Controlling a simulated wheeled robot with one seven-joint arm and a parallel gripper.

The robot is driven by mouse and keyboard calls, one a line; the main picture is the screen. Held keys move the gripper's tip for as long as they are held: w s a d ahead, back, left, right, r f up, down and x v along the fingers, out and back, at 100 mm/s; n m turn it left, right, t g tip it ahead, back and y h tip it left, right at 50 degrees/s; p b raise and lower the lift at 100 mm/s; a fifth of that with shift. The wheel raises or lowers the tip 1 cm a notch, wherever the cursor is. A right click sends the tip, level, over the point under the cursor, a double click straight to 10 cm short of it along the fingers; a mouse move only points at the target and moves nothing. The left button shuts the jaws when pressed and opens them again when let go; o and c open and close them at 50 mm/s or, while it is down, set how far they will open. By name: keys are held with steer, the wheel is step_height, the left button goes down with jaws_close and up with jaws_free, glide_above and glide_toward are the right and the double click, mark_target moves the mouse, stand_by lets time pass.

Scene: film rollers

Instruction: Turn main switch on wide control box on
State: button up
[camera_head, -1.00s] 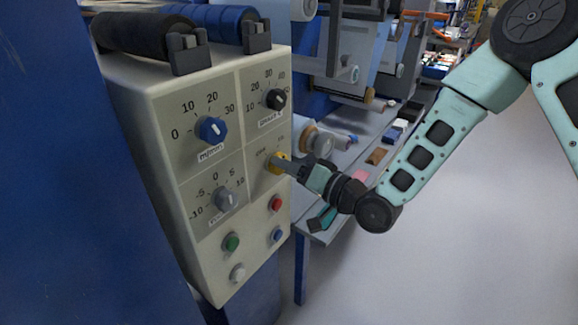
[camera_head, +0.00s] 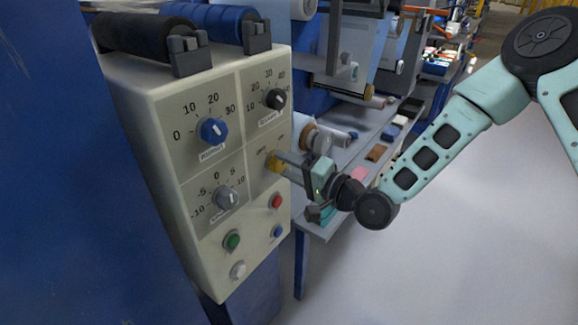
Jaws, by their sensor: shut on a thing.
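The wide control box (camera_head: 150,95) is cream coloured with grey panels and fills the left middle of the head view. My gripper (camera_head: 279,163) reaches in from the right and is shut on the main switch. The fingers hide much of the knob, so its exact pointing direction cannot be told.
A blue knob (camera_head: 213,131), a black knob (camera_head: 275,99) and a grey knob (camera_head: 227,198) surround the switch. Below are green (camera_head: 231,240), red (camera_head: 275,201), blue (camera_head: 278,232) and white (camera_head: 238,270) buttons. A grey bench (camera_head: 345,190) stands behind my gripper. Open floor (camera_head: 440,240) lies right.

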steer(key=o, duration=1)
steer(key=p+v, duration=0.4)
steer(key=v, duration=1.3)
steer(key=shift+s+d, duration=0.2)
steer(key=shift+f, duration=0.1)
